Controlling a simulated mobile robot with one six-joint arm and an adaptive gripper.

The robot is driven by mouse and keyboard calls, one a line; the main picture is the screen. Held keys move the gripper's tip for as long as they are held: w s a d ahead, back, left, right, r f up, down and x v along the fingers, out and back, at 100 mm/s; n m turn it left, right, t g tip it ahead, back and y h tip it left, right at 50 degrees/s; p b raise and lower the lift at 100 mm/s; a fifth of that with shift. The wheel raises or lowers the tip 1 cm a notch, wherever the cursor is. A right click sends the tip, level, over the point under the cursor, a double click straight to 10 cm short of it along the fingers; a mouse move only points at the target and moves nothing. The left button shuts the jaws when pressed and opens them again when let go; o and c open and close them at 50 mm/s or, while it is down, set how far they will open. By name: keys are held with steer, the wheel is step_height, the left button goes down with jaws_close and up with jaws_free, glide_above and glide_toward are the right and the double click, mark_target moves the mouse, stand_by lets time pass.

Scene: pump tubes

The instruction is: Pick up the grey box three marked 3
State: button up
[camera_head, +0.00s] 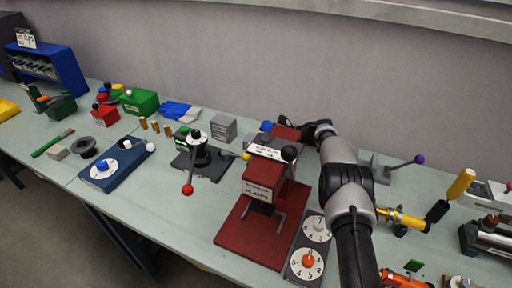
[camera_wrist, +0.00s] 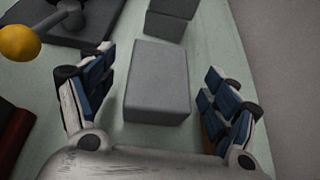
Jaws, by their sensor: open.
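A plain grey box (camera_wrist: 157,85) lies between the two spread fingers of my gripper (camera_wrist: 158,68) in the wrist view. There is a gap on each side, and the fingers do not appear to touch it. No number shows on its visible faces, so I cannot tell whether it is marked 3. More grey box shapes (camera_wrist: 170,18) stand just beyond it. In the head view a grey box (camera_head: 223,127) with a small label stands near the back of the table. My arm reaches over the table to its right, and my fingers are largely hidden there.
A red machine (camera_head: 262,190) with ball-ended levers stands in front of my gripper. A dark lever base (camera_head: 190,158) is to its left, and a yellow ball (camera_wrist: 18,43) shows in the wrist view. The wall (camera_head: 300,70) runs close behind.

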steer(key=shift+w+a, duration=0.1)
steer(key=shift+a, duration=0.1)
steer(key=shift+c, duration=0.3)
steer(key=c, duration=1.3)
